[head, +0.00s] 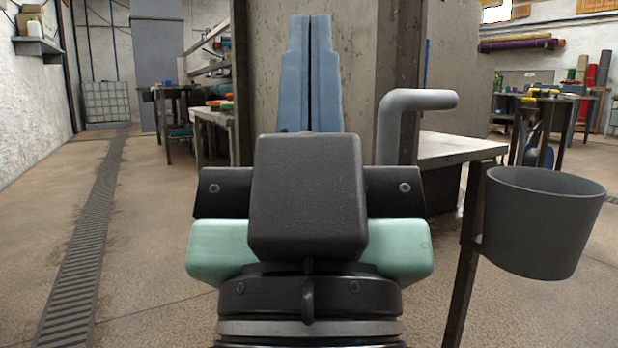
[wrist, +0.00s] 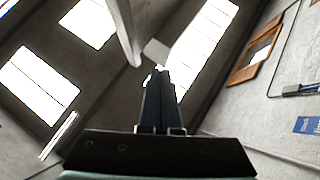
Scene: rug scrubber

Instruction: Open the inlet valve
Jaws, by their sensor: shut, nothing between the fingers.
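My gripper (head: 309,22) points straight up in the middle of the head view, with its two blue-grey fingers side by side and closed together. It also shows in the wrist view (wrist: 159,74), shut and empty, aimed toward the high windows and ceiling. I cannot make out an inlet valve with certainty in either view. A grey bent pipe (head: 420,100) rises just right of my gripper and turns to the right at its top. I cannot tell whether it belongs to the valve. My gripper and wrist hide part of what lies behind them.
A concrete pillar (head: 350,70) stands behind my gripper. A dark grey bucket (head: 540,225) is on a post at the right, near a metal table (head: 455,150). A workbench (head: 212,117) stands left of the pillar. The floor along the drain grate (head: 85,235) is clear.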

